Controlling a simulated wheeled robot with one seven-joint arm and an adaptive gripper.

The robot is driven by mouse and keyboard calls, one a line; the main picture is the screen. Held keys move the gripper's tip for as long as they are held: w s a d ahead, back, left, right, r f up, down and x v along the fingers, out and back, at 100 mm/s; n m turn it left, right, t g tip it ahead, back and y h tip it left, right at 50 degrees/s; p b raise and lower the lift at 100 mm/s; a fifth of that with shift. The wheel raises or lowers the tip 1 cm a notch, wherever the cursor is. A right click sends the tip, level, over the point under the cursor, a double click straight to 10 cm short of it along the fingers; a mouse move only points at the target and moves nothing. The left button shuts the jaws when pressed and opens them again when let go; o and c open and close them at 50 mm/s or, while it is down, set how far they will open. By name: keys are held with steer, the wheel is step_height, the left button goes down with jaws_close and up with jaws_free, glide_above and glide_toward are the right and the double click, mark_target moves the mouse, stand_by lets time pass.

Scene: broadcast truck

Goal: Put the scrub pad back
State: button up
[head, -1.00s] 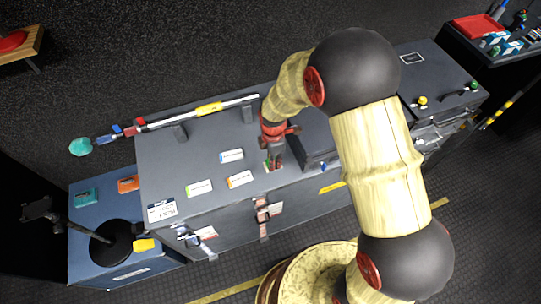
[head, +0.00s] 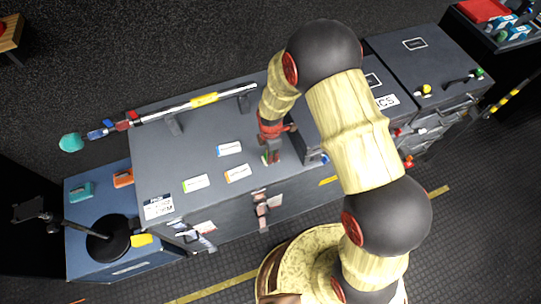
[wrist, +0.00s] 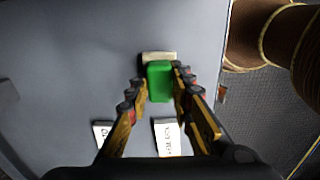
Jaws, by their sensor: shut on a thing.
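The scrub pad (wrist: 160,80) looks like a green block in the wrist view, between the two fingers of my gripper (wrist: 160,92). A pale beige strip (wrist: 158,57) shows just beyond it; I cannot tell if it belongs to the pad. In the head view my gripper (head: 271,157) points down over the grey case top (head: 190,140), near its front edge, right of three small labels. A bit of green shows at the fingertips. My gripper is shut on the pad. I cannot tell whether the pad touches the case top.
Labels with blue (head: 229,148), green (head: 195,183) and orange (head: 237,173) edges lie left of my gripper. A long bar with a yellow band (head: 204,99) runs along the back. A lower blue case (head: 90,263) with a black round base (head: 112,240) stands at left.

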steer(key=shift+f, duration=0.3)
steer(key=shift+f, duration=0.2)
steer(key=o, duration=0.9)
steer(key=shift+o, duration=0.5)
